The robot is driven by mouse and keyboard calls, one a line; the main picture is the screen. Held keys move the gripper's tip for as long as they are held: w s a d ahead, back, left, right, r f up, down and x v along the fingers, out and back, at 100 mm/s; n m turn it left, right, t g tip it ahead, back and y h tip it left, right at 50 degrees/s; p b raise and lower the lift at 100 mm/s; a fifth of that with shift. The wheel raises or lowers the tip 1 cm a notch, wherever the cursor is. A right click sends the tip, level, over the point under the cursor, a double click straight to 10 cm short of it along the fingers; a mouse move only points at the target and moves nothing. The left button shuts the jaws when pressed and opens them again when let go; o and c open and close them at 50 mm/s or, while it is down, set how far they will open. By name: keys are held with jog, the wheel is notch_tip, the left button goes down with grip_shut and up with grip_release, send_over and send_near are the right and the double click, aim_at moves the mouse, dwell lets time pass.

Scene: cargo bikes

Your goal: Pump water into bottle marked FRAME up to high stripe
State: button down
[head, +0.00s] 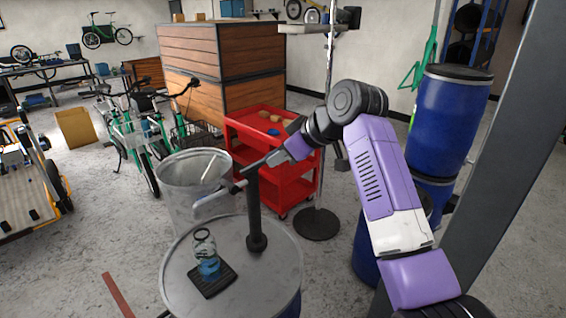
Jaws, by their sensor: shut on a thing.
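A clear bottle (204,246) stands upright on a black mat (222,284) on the drum lid. Blue water (210,267) shows in its lower part, with the upper part clear. Its marking and stripes are too small to read. A dark pump post (254,215) rises from the lid to the right of the bottle, with a light spout (212,197) reaching left, up above the bottle. My gripper (274,159) is at the top of the pump, shut on its dark handle (254,167). The fingertips are small and hard to make out.
The drum (180,289) fills the front centre. A translucent bin (182,200) stands behind it. A red cart (262,121) and a round-based stand (316,224) are behind the arm. Blue barrels (447,120) stand at right. Open floor lies at left.

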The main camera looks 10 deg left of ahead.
jog(key=shift+w+a+r+g+h, duration=0.3)
jog(key=shift+a+r+h, duration=0.15)
jog(key=shift+r, duration=0.2)
jog(key=c, duration=1.2)
grip_release()
jog(key=shift+o, duration=0.2)
jog(key=shift+b+v, duration=1.25)
jog(key=shift+v, duration=2.65)
jog(key=shift+f, duration=0.15)
